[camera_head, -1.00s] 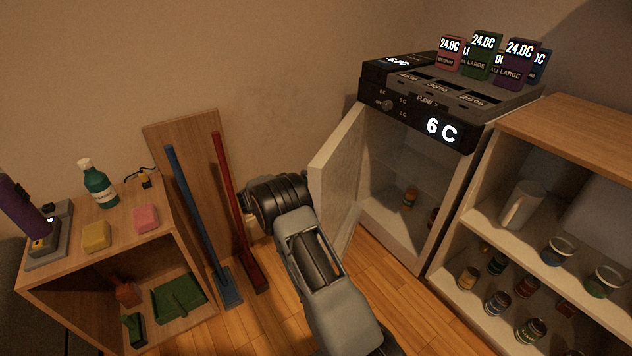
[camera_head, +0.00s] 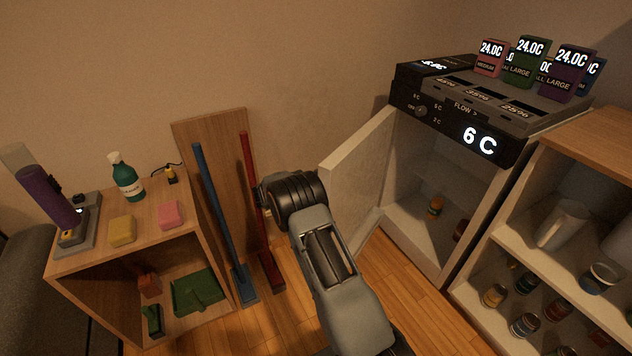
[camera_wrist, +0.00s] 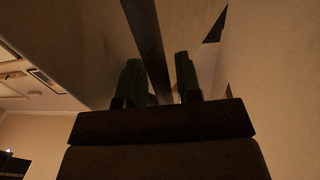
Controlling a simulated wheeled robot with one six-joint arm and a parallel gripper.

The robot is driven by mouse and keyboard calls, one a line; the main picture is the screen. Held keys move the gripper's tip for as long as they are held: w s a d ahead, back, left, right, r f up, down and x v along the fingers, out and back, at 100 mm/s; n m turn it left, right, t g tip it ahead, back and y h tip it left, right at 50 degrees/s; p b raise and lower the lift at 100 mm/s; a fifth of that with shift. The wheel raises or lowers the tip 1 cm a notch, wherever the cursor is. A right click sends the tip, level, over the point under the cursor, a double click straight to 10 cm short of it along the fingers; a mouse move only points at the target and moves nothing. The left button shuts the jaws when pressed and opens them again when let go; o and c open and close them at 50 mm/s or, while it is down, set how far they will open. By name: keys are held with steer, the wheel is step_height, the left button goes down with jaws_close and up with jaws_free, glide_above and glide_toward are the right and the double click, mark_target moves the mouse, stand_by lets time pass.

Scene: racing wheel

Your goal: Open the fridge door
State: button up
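The fridge (camera_head: 478,139) is a dark-topped cabinet with a "6 C" display on its front, at the right of the head view. Its door (camera_head: 352,165) stands wide open on the left side, its pale inner face showing. My arm's wrist stands just left of the door's free edge, and my gripper is hidden there in the head view. In the wrist view, my gripper (camera_wrist: 162,82) has its two green fingers apart. A dark strip runs between them, beside a grey panel. I cannot tell whether the fingers touch it.
A low wooden shelf (camera_head: 130,252) with a bottle and sponges stands at the left. Blue (camera_head: 222,220) and red (camera_head: 258,210) long-handled tools lean nearby. An open cabinet with jars (camera_head: 590,135) stands right of the fridge. Some wooden floor is clear before the fridge.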

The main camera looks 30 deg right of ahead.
steer(key=shift+o, duration=0.7)
steer(key=shift+a, duration=0.25)
steer(key=shift+a, duration=0.1)
steer(key=w+a+p, duration=0.1)
steer(key=a+p, duration=0.1)
steer(key=a, duration=1.1)
steer(key=shift+a, duration=0.3)
steer(key=shift+c, duration=0.5)
